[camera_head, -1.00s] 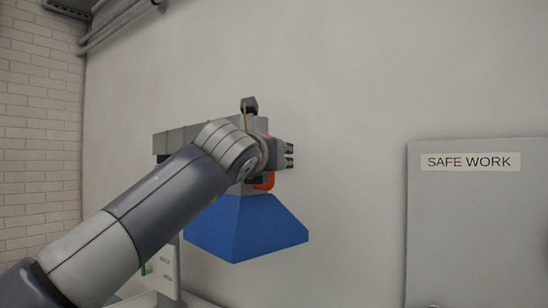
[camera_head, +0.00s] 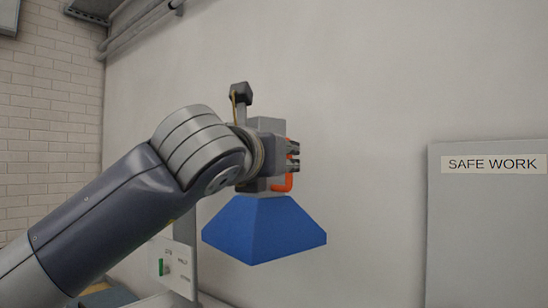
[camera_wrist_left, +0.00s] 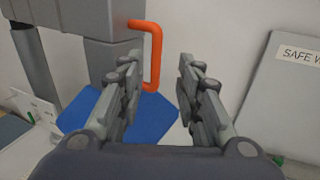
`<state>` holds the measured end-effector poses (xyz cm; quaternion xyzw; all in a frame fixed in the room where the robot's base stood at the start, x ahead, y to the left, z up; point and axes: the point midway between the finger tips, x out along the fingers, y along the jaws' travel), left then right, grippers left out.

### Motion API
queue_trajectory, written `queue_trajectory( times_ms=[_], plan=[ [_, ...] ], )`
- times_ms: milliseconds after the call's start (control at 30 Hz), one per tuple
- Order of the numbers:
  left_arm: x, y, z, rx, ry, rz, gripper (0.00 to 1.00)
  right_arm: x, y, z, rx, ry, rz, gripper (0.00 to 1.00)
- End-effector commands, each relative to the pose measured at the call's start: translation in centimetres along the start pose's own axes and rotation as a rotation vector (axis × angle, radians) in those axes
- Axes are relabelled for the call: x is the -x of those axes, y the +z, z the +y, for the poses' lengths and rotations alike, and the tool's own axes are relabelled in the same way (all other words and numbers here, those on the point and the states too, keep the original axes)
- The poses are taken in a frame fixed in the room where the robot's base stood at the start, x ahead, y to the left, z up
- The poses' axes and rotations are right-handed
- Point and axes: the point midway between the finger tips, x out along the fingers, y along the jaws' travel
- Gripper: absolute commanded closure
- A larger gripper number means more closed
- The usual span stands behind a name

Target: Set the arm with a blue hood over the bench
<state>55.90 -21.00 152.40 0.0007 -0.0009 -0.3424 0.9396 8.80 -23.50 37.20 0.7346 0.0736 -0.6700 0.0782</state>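The blue hood (camera_head: 264,230) hangs from a grey block in front of the wall, and its arm is mostly hidden behind my left arm. An orange handle (camera_head: 289,181) sits on the block above the hood. My left gripper (camera_head: 293,156) is at this handle. In the left wrist view, my left gripper (camera_wrist_left: 161,62) is open, and the upright bar of the orange handle (camera_wrist_left: 157,56) shows between its fingertips, nearer the left finger. I cannot tell whether they touch. The blue hood (camera_wrist_left: 150,117) shows below. My right gripper is out of view. The bench is hardly visible.
A grey panel (camera_head: 490,225) marked SAFE WORK stands at the right. A white labelled box (camera_head: 174,266) with a green part and a grey post are at lower left, behind my arm. The wall between hood and panel is clear.

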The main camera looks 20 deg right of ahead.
Motion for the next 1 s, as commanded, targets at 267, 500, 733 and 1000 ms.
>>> queue_trajectory(
  times_ms=[267, 500, 733, 1000],
  plan=[
    [2.0, -0.1, -0.1, 0.001, -0.001, 0.002, 0.68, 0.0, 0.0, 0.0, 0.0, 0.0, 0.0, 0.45],
    [2.1, -0.1, -0.1, 0.001, -0.001, 0.001, 0.68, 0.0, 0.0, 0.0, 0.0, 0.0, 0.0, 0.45],
    [2.1, -0.2, -0.1, 0.004, -0.005, 0.003, 0.68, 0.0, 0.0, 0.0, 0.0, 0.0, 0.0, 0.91],
    [0.6, -6.2, -2.1, 0.211, -0.274, 0.082, 0.68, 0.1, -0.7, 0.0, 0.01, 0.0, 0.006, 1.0]
  ],
)
